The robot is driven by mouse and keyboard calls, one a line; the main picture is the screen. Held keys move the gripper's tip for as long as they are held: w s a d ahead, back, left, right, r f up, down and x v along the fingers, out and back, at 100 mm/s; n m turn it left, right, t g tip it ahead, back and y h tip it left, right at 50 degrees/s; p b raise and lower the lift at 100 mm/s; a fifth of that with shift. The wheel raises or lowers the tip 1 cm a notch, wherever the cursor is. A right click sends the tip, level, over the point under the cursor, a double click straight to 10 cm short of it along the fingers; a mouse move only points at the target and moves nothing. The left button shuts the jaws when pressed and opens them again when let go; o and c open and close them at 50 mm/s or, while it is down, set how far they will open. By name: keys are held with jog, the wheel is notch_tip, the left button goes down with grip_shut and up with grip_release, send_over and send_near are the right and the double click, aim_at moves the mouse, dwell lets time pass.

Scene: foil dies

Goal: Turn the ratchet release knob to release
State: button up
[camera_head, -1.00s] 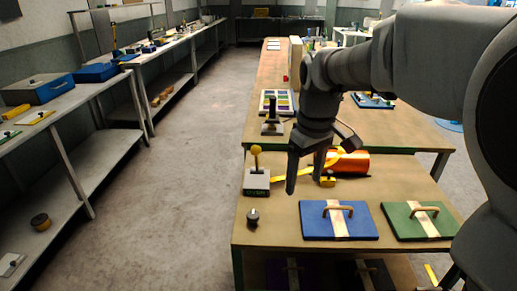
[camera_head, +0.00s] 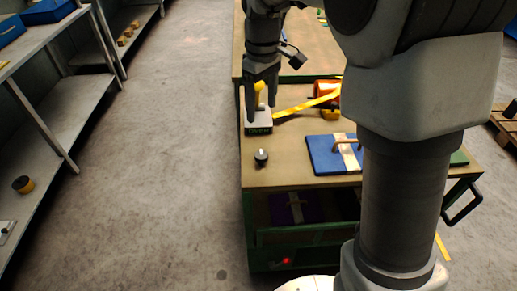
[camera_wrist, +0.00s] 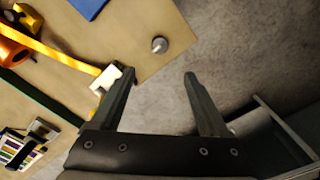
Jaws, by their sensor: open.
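A small dark round knob with a pale pointer mark (camera_head: 261,157) sits near the left front of the workbench. It also shows in the wrist view (camera_wrist: 159,45), close to the table edge and ahead of the gap between my fingers. Behind it is a pale box with dark lettering (camera_head: 258,128) and a yellow-topped lever (camera_head: 259,88). I cannot tell which of these is the ratchet release knob. My gripper (camera_head: 261,108) is open and empty, pointing down around the lever in the head view. In the wrist view (camera_wrist: 160,74), the box (camera_wrist: 107,78) is beside my left finger.
A yellow strap (camera_head: 305,104) runs from near the box to an orange roll (camera_head: 327,90). A blue plate with a handle (camera_head: 325,155) lies right of the knob. Grey shelving (camera_head: 45,100) stands left across a clear floor aisle.

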aim_at(261, 154)
notch_tip(261, 154, down, 16)
jog(key=shift+f+b, duration=0.1)
jog(key=shift+b, duration=1.05)
grip_shut()
